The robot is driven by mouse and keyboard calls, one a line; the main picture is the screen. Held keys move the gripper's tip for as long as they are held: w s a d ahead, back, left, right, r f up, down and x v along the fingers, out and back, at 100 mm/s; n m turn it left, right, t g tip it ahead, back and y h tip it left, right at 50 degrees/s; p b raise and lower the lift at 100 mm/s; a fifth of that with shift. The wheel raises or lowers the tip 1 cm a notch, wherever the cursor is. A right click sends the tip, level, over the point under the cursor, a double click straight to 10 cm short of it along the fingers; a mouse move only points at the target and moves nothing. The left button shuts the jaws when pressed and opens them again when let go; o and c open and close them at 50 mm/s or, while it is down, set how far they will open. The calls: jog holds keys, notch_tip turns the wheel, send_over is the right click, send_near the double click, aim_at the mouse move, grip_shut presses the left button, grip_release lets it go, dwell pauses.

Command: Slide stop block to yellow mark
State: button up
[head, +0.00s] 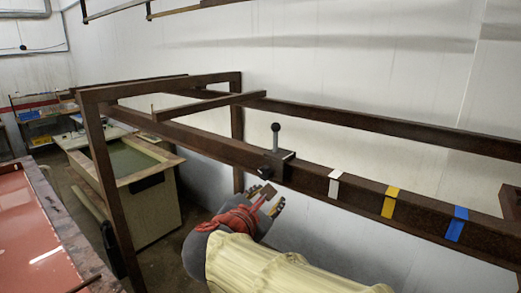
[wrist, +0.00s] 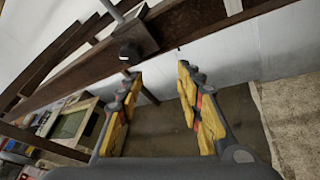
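The stop block (head: 276,165) is a dark grey block with an upright lever and round black knob, seated on the brown rack rail (head: 220,147). The yellow mark (head: 390,203) is a tape band on the rail, to the right of the block, with a white band between them. My gripper (head: 268,200) is below and in front of the rail, close under the block and apart from it. In the wrist view the stop block (wrist: 137,42) is at the top, ahead of my gripper (wrist: 158,80), whose yellow-padded fingers are spread with nothing between them.
A white band (head: 335,184) and a blue band (head: 457,224) flank the yellow one on the rail. A crossbar (head: 210,106) and a post (head: 105,170) stand left of the block. A bench (head: 130,165) and a red-topped table (head: 25,225) are at left. The rail top right of the block is clear.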

aim_at(275, 140)
notch_tip(275, 140, up, 9)
jog(key=w+a+n+t, duration=0.1)
jog(key=w+n+t, duration=0.1)
jog(key=n, duration=0.4)
jog(key=shift+a+n+t, duration=0.2)
jog(key=shift+n+t, duration=0.2)
jog(key=shift+t, duration=0.3)
jog(key=shift+w, duration=0.2)
jog(key=p+x, duration=0.1)
jog(key=x, duration=1)
jog(key=shift+d, duration=0.15)
jog(key=shift+w+r, duration=0.1)
jog(key=shift+w, duration=0.05)
jog(key=shift+x, duration=1.15)
jog(key=c, duration=0.3)
